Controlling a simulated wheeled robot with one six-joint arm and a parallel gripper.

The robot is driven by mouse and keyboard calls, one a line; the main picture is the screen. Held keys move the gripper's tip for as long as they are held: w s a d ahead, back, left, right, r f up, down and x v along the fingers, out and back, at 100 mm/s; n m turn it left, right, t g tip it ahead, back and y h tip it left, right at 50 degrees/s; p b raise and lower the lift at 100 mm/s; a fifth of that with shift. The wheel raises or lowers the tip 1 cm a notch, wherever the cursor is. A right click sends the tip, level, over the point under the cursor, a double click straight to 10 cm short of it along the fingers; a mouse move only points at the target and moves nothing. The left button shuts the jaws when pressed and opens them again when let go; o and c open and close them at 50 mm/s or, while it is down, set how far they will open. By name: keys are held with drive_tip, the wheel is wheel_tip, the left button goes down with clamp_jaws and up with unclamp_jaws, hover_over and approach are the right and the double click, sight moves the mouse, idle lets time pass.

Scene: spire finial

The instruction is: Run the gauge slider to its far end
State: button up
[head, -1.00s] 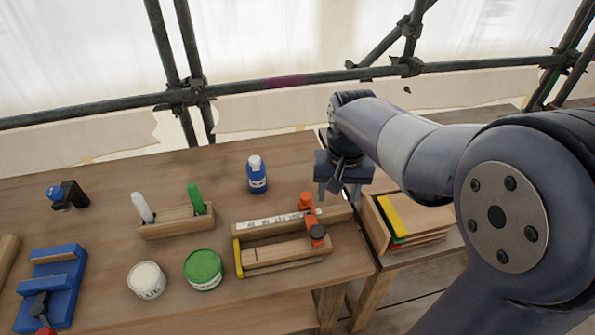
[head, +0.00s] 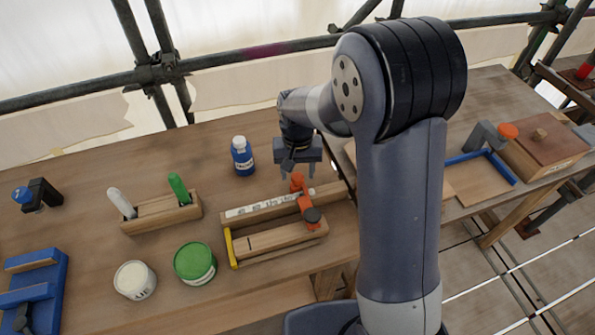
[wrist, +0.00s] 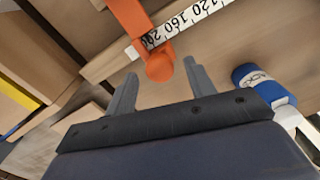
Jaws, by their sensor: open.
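The gauge (head: 265,204) is a wooden rail with a white numbered scale, set on the bench along the back of a wooden fixture. Its orange slider (head: 305,203) sits toward the right part of the scale, with an upright orange knob at the rear and a dark round knob at the front. My gripper (head: 297,177) is open, pointing down at the orange knob.
A blue bottle (head: 242,156) stands behind the gauge, left of my gripper. A green tin (head: 195,263), a white tin (head: 135,280) and a wooden marker holder (head: 160,214) are to the left. A yellow end piece (head: 230,248) closes the fixture's left end.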

drive_tip(key=shift+f, duration=0.65)
clamp_jaws()
